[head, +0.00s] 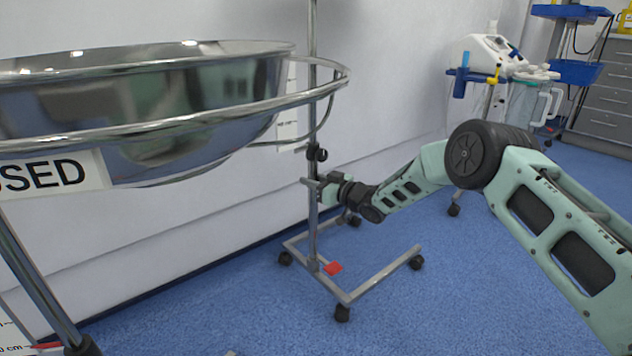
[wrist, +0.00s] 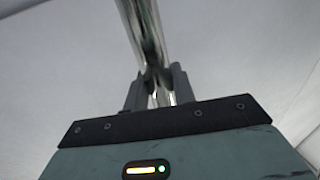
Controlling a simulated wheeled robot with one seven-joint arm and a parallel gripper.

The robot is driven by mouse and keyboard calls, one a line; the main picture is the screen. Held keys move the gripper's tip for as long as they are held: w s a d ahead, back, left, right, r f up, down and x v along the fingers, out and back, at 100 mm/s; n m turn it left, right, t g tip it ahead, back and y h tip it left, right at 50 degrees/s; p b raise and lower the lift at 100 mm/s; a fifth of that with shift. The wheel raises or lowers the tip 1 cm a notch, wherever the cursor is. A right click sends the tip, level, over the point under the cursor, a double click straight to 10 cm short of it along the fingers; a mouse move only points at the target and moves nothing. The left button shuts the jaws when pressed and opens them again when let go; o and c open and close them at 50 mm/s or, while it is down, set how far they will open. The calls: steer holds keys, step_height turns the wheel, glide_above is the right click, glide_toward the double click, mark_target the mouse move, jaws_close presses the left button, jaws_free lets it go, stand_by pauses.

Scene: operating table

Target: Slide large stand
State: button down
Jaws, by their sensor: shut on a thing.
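The large stand (head: 313,228) is a tall chrome pole on a wheeled metal base (head: 368,280) standing on the blue floor near the wall. The base has dark castors and a red patch on it. My gripper (head: 318,190) is at the pole below a black knob, with my arm reaching in from the right. In the wrist view the pole (wrist: 142,30) runs down between the two dark fingers of my gripper (wrist: 158,90), which are shut on it. The exact contact is partly hidden by the gripper body.
A large steel basin (head: 200,95) in a ring frame fills the upper left, close to the pole. A white label hangs below it. A medical cart (head: 490,60) and grey drawers (head: 605,95) stand at the back right. Blue floor (head: 470,270) is clear right of the base.

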steer(key=shift+w+a, duration=0.35)
steer(key=shift+w, duration=0.15)
steer(key=c, duration=1.2)
jaws_free()
steer(key=shift+p+v, duration=3.7)
steer(key=shift+v, duration=4.95)
